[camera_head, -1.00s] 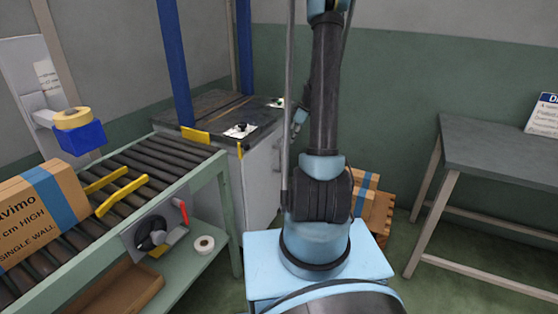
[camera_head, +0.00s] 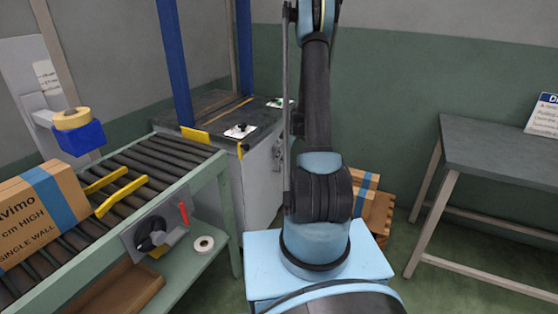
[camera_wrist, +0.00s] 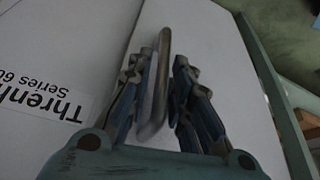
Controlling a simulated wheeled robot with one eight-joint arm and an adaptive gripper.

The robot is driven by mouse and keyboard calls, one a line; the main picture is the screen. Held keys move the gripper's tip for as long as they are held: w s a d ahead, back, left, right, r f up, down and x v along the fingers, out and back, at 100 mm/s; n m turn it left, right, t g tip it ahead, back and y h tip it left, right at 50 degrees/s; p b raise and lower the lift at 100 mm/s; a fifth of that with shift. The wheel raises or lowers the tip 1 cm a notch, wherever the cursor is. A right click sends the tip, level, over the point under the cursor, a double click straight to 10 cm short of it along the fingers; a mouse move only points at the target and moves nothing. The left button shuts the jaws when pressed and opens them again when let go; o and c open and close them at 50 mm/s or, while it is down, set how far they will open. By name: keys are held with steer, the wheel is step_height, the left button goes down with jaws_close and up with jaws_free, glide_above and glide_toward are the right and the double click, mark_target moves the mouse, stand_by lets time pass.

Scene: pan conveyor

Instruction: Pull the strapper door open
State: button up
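The strapper (camera_head: 225,108) stands at the end of the roller conveyor in the head view, with a dark top and a pale cabinet below. Its door is the pale panel (camera_head: 262,185) on the cabinet's right side, partly hidden by my arm; it looks shut. In the wrist view the white door (camera_wrist: 100,25) fills much of the picture, and a grey bar handle (camera_wrist: 163,75) stands out from it. My gripper (camera_wrist: 163,68) is open, with one finger on each side of the handle. The left finger is very close to the bar; a small gap shows on the right.
The roller conveyor (camera_head: 140,160) with a cardboard box (camera_head: 35,215) is at left. Boxes (camera_head: 368,195) stand behind my arm. A grey table (camera_head: 500,150) is at right. Open floor lies between the table and my base.

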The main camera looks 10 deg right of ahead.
steer(key=shift+w+a+f, duration=0.1)
steer(key=shift+a+f, duration=0.15)
steer(key=shift+f, duration=0.3)
steer(key=shift+c, duration=0.4)
jaws_close()
steer(key=shift+a, duration=0.15)
